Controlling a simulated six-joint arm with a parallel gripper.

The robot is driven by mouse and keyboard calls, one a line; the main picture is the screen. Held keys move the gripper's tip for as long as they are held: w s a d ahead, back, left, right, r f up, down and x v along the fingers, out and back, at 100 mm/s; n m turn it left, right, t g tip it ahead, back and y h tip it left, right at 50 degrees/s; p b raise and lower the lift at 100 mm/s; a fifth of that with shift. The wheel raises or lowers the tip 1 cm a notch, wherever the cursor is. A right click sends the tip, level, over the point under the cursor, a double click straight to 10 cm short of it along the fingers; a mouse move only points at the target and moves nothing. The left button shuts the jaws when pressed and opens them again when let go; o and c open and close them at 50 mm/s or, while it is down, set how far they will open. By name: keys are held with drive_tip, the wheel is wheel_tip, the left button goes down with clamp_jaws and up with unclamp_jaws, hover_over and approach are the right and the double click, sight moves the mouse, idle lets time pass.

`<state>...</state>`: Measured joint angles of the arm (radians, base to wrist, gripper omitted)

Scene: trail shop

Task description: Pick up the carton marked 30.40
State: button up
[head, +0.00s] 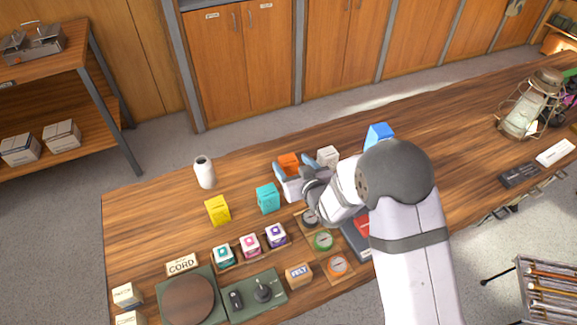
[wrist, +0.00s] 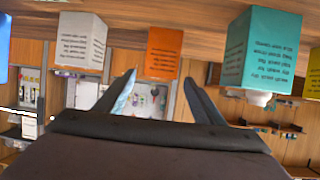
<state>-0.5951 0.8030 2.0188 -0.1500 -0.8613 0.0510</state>
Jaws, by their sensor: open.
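An orange carton (head: 288,161) stands on the wooden bench, partly hidden by my gripper (head: 293,168). My gripper is open, with one blue-tipped finger to each side of the orange carton as seen from the head. In the wrist view the orange carton (wrist: 164,52) shows between and beyond the fingertips (wrist: 160,82), and I cannot tell that either touches it. Nearby stand a teal carton (head: 267,198), a white carton (head: 328,156), a blue carton (head: 379,135) and a yellow carton (head: 217,210). The price marks are too small to read, so I cannot tell which is 30.40.
A white bottle (head: 204,172) stands at the bench's back left. Small cartons (head: 250,244), a felt box (head: 299,274), a cord sign (head: 182,264) and round tins (head: 322,241) are in front. A lantern (head: 531,104) stands right. The bench between blue carton and lantern is clear.

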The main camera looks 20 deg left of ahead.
sight(290, 161)
drive_tip(key=shift+p+x, duration=0.55)
drive_tip(key=shift+x, duration=1.4)
drive_tip(key=shift+f, duration=0.15)
drive_tip(key=c, duration=1.2)
